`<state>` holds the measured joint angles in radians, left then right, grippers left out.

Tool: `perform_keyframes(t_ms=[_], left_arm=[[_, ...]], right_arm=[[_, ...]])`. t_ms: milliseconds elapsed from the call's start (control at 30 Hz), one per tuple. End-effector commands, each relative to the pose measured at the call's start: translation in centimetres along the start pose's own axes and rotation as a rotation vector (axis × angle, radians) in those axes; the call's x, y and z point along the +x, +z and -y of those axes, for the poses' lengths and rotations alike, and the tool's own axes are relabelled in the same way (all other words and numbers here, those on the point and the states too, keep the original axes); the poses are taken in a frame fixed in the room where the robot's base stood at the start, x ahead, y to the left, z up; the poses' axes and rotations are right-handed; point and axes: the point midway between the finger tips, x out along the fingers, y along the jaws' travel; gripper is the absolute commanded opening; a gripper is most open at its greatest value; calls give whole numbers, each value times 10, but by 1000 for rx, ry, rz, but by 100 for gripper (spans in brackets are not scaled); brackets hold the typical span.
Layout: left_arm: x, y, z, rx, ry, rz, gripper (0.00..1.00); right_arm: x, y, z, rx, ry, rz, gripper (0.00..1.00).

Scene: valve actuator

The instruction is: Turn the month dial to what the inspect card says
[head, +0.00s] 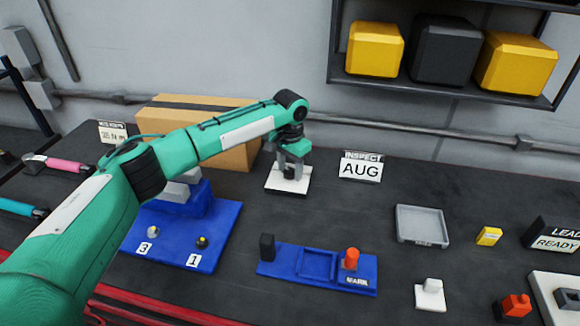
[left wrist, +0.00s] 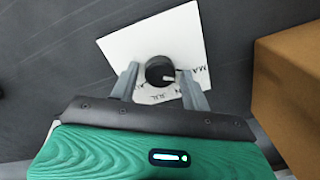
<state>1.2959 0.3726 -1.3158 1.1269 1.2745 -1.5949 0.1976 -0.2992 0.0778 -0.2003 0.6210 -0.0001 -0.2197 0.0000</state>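The inspect card (head: 360,168) stands at the back of the bench and reads "INSPECT AUG". The month dial is a white square plate (head: 288,180) with a dark round knob, left of the card. In the left wrist view the plate (left wrist: 120,47) has month letters around the dark knob (left wrist: 159,70), with a small light pointer on its right side; "MA" is legible near it. My left gripper (head: 291,165) is above the plate, pointing down. Its fingers (left wrist: 160,80) are apart on either side of the knob, with gaps visible. My right gripper is not in view.
A cardboard box (head: 240,155) stands just left of the dial, close to my left arm. A grey tray (head: 423,225) lies to the right. Bench around the card is clear.

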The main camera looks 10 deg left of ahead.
Motion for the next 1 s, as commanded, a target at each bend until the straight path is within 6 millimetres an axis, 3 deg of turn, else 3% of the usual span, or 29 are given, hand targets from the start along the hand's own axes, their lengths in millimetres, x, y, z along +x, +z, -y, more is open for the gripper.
perform_keyframes(t_ms=[33,167,200,567,1000], left_arm=[[0,0,0,0,0,0,37],[0,0,0,0,0,0,11],[0,0,0,0,0,0,10],[-2,0,-1,62,2,2,10],[-3,0,-2,411,3,1,10]], right_arm=[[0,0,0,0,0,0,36],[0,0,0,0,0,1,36],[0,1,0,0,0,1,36],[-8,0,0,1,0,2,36],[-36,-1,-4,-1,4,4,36]])
